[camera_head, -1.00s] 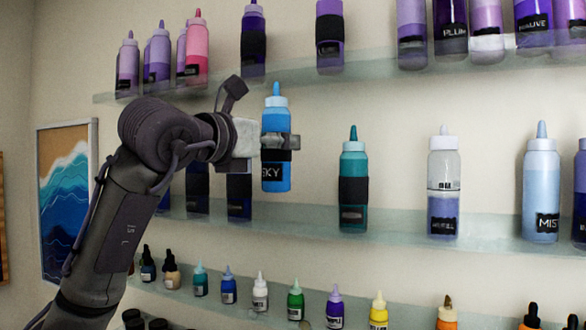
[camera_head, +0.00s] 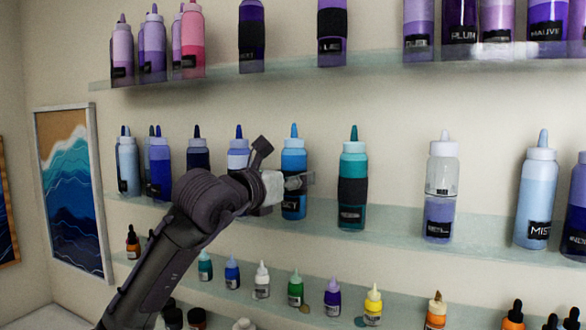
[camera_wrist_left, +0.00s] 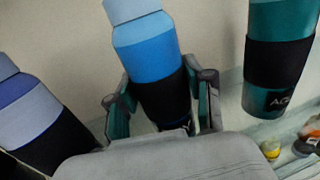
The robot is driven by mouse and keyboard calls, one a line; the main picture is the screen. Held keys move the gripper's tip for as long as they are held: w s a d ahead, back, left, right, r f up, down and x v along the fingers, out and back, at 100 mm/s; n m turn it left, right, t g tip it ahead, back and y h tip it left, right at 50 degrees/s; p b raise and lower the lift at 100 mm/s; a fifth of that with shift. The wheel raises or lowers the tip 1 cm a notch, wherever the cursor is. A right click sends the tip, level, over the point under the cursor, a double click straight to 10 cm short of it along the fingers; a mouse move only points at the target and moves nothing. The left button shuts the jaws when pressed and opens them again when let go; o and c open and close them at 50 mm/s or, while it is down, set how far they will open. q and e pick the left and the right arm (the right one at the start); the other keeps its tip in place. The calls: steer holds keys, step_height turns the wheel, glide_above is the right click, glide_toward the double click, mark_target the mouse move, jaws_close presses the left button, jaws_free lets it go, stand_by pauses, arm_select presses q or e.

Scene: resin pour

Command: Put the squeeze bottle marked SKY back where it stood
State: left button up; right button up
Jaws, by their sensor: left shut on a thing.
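The blue squeeze bottle marked SKY (camera_head: 293,161) is upright at the middle shelf (camera_head: 400,246), between a white-and-violet bottle on its left and a teal bottle (camera_head: 353,165) on its right. Its base is at about shelf height; I cannot tell whether it touches the shelf. My left gripper (camera_head: 297,181) is shut on the bottle's middle. In the left wrist view the bottle (camera_wrist_left: 149,48) stands between the two fingers (camera_wrist_left: 160,103), around its black band. My right gripper is not in view.
A violet bottle (camera_wrist_left: 36,110) is close on the left in the wrist view, and the teal bottle (camera_wrist_left: 277,70) is on the right with a gap. Small dropper bottles (camera_head: 296,288) line the shelf below. Purple bottles (camera_head: 333,30) stand on the shelf above.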

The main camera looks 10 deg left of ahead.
arm_select(q)
steer(key=shift+f, duration=0.15)
steer(key=o, duration=1.1)
steer(key=shift+r, duration=0.2)
steer(key=b+v, duration=0.6)
steer(key=v, duration=0.6)
steer(key=shift+f, duration=0.1)
